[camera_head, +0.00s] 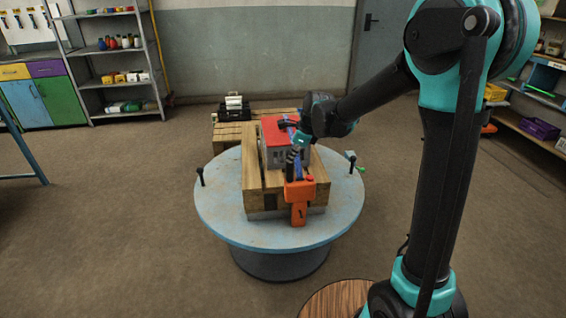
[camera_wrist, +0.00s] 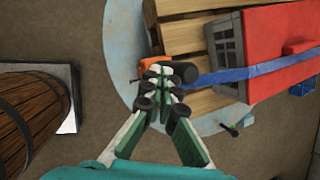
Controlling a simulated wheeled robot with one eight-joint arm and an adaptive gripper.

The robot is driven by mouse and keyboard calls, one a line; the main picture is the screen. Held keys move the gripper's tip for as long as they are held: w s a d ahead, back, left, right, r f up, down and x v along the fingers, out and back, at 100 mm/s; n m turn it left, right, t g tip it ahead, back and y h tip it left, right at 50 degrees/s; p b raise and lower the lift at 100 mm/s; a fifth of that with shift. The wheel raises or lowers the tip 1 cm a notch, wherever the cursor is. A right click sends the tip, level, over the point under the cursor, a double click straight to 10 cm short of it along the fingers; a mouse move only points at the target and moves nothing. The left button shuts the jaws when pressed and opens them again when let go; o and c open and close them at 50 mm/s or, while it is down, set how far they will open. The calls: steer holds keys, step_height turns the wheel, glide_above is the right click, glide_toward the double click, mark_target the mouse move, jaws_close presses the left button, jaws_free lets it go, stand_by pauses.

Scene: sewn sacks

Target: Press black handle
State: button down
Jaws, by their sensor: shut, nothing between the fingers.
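An orange device (camera_head: 299,200) stands on the front end of the wooden pallet, beside the red-topped grey box (camera_head: 275,131). Its orange part also shows in the wrist view (camera_wrist: 156,66), partly hidden by my fingers. A thick black cylindrical handle (camera_wrist: 186,72) lies right at my fingertips in the wrist view. I cannot tell whether they touch it. My gripper (camera_wrist: 164,76) is shut and empty; in the head view it hangs (camera_head: 292,162) just above the orange device. Small black upright levers stand at the round table's left edge (camera_head: 201,177) and right edge (camera_head: 351,162).
The round blue table (camera_head: 225,222) carries the wooden pallet (camera_head: 252,178). A blue strap (camera_wrist: 240,72) crosses the red-topped box. A wooden barrel (camera_wrist: 28,115) stands on the floor nearby. Behind the table, a black-and-white device (camera_head: 235,107) sits on another pallet.

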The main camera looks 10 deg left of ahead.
steer(key=v, duration=0.9)
steer(key=shift+a+r, duration=0.15)
steer(key=shift+r, duration=0.05)
stand_by(0.5)
